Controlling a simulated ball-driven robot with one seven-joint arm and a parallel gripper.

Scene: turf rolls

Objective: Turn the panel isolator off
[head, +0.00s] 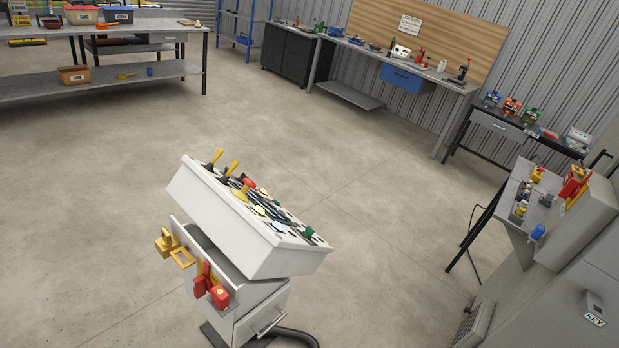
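A white control console (215,205) stands tilted in the picture at the lower middle. Its sloped top carries yellow-handled levers (214,157), a red knob (248,183) and several small knobs. A red and yellow switch-like fitting (211,286) is on its front edge, beside a yellow fitting (165,243). Another red handle with yellow (573,186) is on the grey cabinet (592,212) at the right. I cannot tell which of these is the panel isolator, nor read its position. My gripper is not in view.
Workbenches stand at the back left (150,83) and along the back wall (345,45). A small table (505,127) with tools stands at the right. A key box (593,307) is on the cabinet. A cable lies at the console's foot. The concrete floor (340,150) around the console is clear.

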